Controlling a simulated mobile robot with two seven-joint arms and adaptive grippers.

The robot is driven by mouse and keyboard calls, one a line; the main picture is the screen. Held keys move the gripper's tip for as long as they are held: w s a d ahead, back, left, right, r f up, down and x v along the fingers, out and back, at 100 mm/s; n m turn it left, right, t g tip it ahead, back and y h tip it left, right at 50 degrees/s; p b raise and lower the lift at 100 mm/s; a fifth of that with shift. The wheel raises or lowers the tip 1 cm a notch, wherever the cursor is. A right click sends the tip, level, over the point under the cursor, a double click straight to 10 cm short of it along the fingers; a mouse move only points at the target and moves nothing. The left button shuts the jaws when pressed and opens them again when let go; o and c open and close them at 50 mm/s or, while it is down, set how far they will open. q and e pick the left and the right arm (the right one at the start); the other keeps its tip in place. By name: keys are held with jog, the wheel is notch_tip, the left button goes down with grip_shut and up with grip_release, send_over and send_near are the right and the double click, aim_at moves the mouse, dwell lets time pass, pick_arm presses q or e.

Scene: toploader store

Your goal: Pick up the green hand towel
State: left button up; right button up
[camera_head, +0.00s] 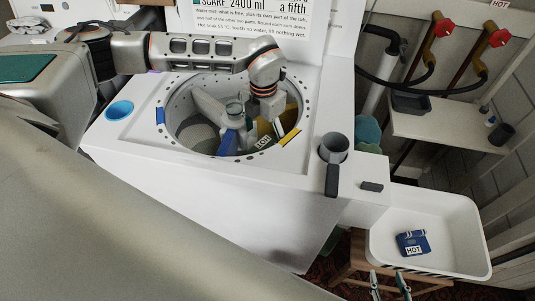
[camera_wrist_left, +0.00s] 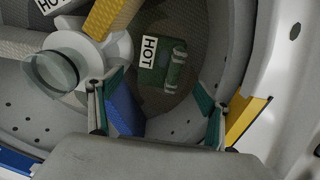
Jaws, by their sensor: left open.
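The green hand towel (camera_wrist_left: 158,62) lies folded at the bottom of the washer drum in the left wrist view, with a white HOT label on its left side and a rolled part at its right. My left gripper (camera_wrist_left: 157,97) is open and empty; its two green-padded fingers stand apart below the towel in that view, not touching it. In the head view my left gripper (camera_head: 272,108) reaches down into the drum; I cannot clearly make out the towel there. My right gripper (camera_head: 388,276) shows only its fingertips at the bottom edge, apart and empty.
The drum's rim (camera_head: 166,112) surrounds my left gripper. A central agitator (camera_wrist_left: 110,50), a yellow item (camera_wrist_left: 108,20) and a blue piece (camera_wrist_left: 122,105) are close by. A white basin (camera_head: 450,255) at right holds a blue folded cloth (camera_head: 413,242). A grey cup (camera_head: 334,147) stands on the washer top.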

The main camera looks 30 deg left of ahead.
pick_arm(q)
notch_tip(320, 180, down, 7)
jog(key=shift+r, duration=0.1)
jog(key=c, duration=1.5)
jog(key=shift+r, duration=0.1)
jog(key=shift+c, duration=0.2)
notch_tip(320, 180, up, 20)
